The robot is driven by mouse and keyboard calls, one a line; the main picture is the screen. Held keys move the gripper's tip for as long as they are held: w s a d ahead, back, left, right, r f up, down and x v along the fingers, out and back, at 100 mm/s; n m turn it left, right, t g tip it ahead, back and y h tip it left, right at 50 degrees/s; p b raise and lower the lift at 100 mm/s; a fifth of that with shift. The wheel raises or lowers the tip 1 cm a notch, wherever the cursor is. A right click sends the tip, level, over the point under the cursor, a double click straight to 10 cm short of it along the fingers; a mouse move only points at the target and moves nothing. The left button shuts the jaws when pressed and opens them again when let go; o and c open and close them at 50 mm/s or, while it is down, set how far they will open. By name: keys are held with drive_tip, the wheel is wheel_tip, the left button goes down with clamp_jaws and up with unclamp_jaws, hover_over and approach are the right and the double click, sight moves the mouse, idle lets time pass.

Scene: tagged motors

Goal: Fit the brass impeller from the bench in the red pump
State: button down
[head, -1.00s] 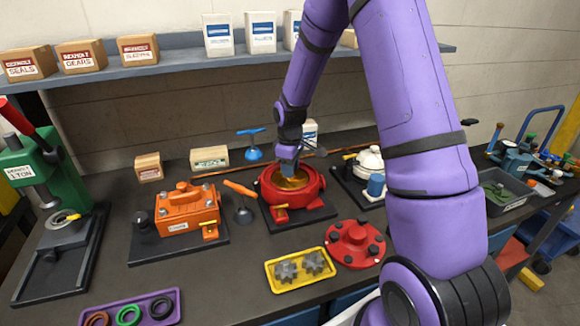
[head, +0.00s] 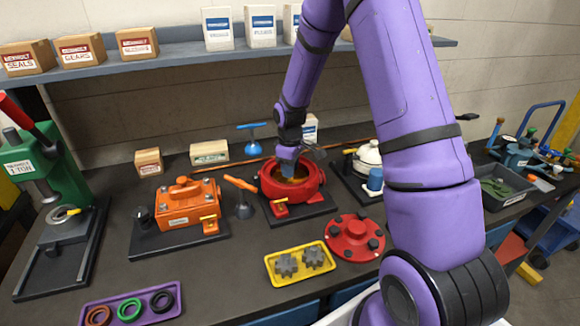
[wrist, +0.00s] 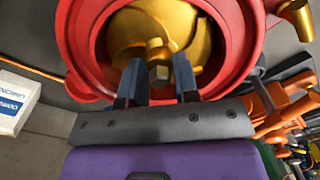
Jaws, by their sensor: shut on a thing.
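The red pump (head: 268,190) stands open on a black base plate in the middle of the bench. Its round red rim (wrist: 84,60) fills the top of the wrist view. The brass impeller (wrist: 205,24) lies inside the pump's bowl, with a grey hub at its centre. My gripper (wrist: 160,72) reaches down into the bowl from above, its two dark fingers on either side of the hub, shut on the impeller. In the head view my gripper (head: 287,168) hides part of the bowl. The impeller's underside and its seat are hidden.
A red cover with dark knobs (head: 354,238) lies in front of the pump. A yellow tray (head: 301,270) holds grey gears. An orange gearbox (head: 178,206) stands to the left, a white-lidded pump (head: 368,158) to the right. A blue T-handle (head: 252,140) stands behind.

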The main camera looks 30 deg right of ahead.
drive_tip(key=shift+f, duration=0.7)
drive_tip(key=c, duration=0.8)
unclamp_jaws()
drive_tip(key=shift+r, duration=3)
wheel_tip(320, 180, up, 11)
drive_tip(key=shift+f, duration=0.1)
